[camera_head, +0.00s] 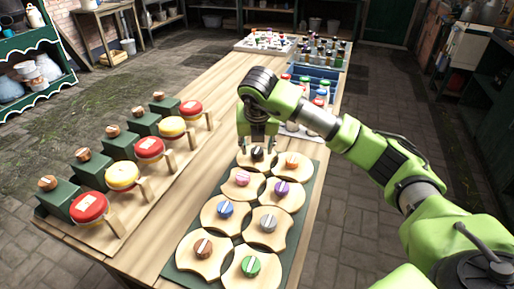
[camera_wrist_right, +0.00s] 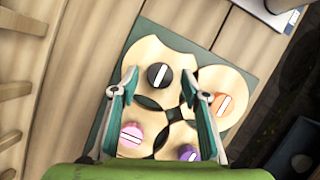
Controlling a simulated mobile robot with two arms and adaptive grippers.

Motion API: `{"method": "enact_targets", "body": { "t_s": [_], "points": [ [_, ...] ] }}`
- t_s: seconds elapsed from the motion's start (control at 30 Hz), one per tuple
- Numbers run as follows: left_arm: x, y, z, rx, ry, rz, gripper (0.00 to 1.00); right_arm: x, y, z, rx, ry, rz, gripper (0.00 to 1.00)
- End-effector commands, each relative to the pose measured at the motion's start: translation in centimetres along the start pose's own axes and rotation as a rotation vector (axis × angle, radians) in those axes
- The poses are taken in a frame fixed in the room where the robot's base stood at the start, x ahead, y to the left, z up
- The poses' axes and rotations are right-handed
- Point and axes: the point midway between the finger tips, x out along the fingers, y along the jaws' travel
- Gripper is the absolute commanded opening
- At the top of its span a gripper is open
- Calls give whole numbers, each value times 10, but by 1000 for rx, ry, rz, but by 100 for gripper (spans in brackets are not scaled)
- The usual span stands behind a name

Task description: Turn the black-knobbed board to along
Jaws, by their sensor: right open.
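The black-knobbed board (camera_wrist_right: 146,53) is a pale wooden piece with curved cut-outs, at the far left of the green panel (camera_head: 177,268). Its round black knob (camera_wrist_right: 160,76) has a white stripe, slanted in the right wrist view. In the head view the board (camera_head: 243,159) is partly hidden by my right gripper (camera_head: 257,148). The right gripper is open and points down over this board. In the right wrist view its two fingers (camera_wrist_right: 161,80) stand either side of the black knob, with a gap on both sides. My left gripper is not in view.
An orange-knobbed board (camera_wrist_right: 235,90) is close on the right; pink (camera_head: 242,179) and purple (camera_head: 282,188) knobs are nearer. Several more knobbed boards follow. Left is a row of green blocks with red and yellow discs (camera_head: 149,149). A blue crate (camera_head: 324,75) with bottles stands behind.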

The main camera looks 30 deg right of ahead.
Motion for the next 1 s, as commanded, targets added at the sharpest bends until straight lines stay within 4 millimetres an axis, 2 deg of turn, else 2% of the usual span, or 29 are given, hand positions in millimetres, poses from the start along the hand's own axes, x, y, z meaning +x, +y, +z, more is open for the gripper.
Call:
{"method": "enact_targets", "body": {
  "t_s": [0.3, 0.5, 0.7, 1.0],
  "points": [
    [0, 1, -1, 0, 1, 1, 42, -67, 1, 2, 1, -7, 4, 42],
    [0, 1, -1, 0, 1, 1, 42, -99, 0, 2, 1, -5, 2, 42],
    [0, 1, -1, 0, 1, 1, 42, -110, 0, 0, 1, -3, 1, 42],
    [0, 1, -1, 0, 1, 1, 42, -111, 0, 0, 1, -2, 1, 42]
  ]
}}
